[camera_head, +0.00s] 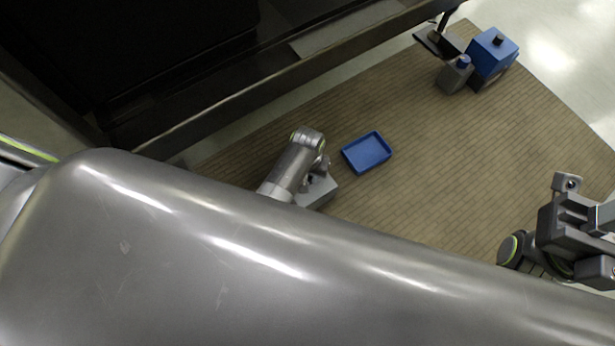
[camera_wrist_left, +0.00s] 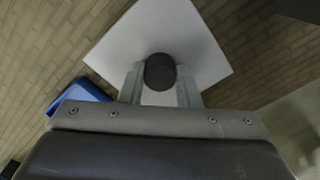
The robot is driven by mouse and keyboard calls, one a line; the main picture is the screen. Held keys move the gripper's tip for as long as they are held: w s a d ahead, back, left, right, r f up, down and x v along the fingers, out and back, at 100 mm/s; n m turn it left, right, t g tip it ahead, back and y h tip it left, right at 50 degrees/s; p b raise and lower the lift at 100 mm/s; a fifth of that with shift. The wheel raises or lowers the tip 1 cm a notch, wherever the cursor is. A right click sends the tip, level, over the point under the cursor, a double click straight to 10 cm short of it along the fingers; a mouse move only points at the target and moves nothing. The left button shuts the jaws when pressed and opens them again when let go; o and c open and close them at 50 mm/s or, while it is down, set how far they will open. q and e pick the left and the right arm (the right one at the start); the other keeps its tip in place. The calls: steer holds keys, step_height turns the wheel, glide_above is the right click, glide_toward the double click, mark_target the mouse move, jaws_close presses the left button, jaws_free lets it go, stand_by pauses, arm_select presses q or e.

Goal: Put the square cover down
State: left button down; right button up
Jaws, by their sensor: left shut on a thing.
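The square cover is a pale plate with a dark round knob at its middle. In the left wrist view the cover (camera_wrist_left: 190,35) fills the upper middle, and the two fingers of my left gripper (camera_wrist_left: 160,82) are shut on its knob (camera_wrist_left: 160,71). In the head view the cover (camera_head: 319,193) shows partly, beneath the left gripper (camera_head: 314,178), just left of and below the blue tray. I cannot tell whether it touches the table. My right gripper (camera_head: 580,228) is at the right edge, away from the cover; its jaw gap is unclear.
The shallow blue tray (camera_head: 372,150) looks empty; its edge also shows in the left wrist view (camera_wrist_left: 77,97). At the back right stand a blue block (camera_head: 490,58) with a dark knob, a grey block (camera_head: 451,79) with a blue knob and a dark plate (camera_head: 428,40). The middle table (camera_head: 450,150) is clear.

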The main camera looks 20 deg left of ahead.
stand_by(0.3)
arm_select(q)
steer(key=shift+f, duration=0.2)
steer(key=c, duration=1.1)
jaws_free()
